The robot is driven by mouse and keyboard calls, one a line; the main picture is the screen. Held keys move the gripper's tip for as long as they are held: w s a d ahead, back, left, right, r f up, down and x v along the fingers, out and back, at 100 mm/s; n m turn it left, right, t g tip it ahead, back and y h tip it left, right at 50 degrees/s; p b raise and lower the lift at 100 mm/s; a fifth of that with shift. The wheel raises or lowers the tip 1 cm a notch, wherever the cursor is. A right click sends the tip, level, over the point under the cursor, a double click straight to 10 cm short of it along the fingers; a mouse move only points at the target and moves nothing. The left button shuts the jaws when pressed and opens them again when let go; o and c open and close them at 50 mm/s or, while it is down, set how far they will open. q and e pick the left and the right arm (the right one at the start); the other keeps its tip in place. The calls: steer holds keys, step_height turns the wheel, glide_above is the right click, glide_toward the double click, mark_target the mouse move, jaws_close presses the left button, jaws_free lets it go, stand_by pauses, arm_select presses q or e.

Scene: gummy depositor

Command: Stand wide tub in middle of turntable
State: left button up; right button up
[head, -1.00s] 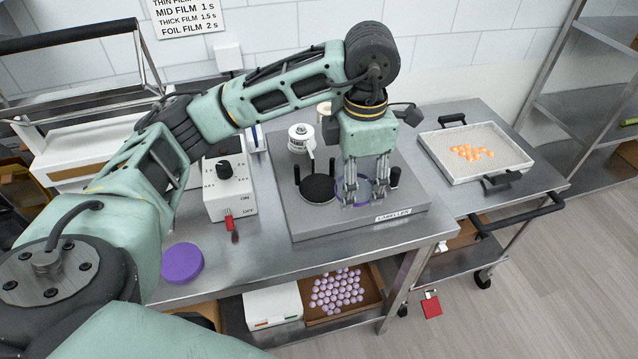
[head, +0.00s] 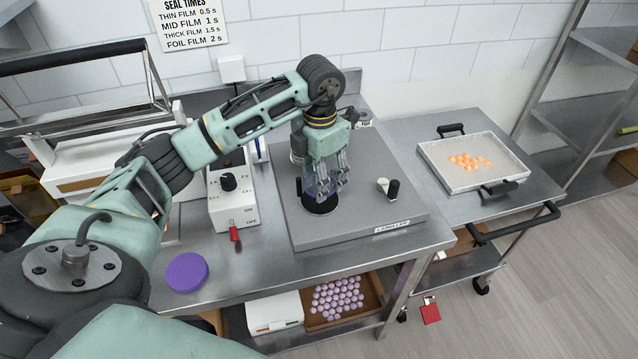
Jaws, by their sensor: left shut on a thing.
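My left gripper (head: 328,190) is shut on the wide tub (head: 316,188), a clear tub with a purple tint. It holds the tub over the black turntable (head: 321,209) on the grey labeller. The fingers and arm hide much of the tub and part of the turntable. I cannot tell whether the tub's base touches the disc or is just above it, or how well it is centred. My right gripper is not in view.
A black post (head: 393,190) and a small white piece stand on the labeller (head: 350,226) to the right. A white control box (head: 231,196) is to the left. A purple lid (head: 187,272) lies at the front left. A tray of orange gummies (head: 490,177) rests on the right cart.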

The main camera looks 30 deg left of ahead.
arm_select(q)
step_height(320, 180, down, 4)
steer(key=shift+a+f+p, duration=0.1)
steer(key=shift+p, duration=0.8)
steer(key=shift+f, duration=0.1)
steer(key=o, duration=0.8)
steer(key=shift+f, duration=0.1)
steer(key=o, duration=0.5)
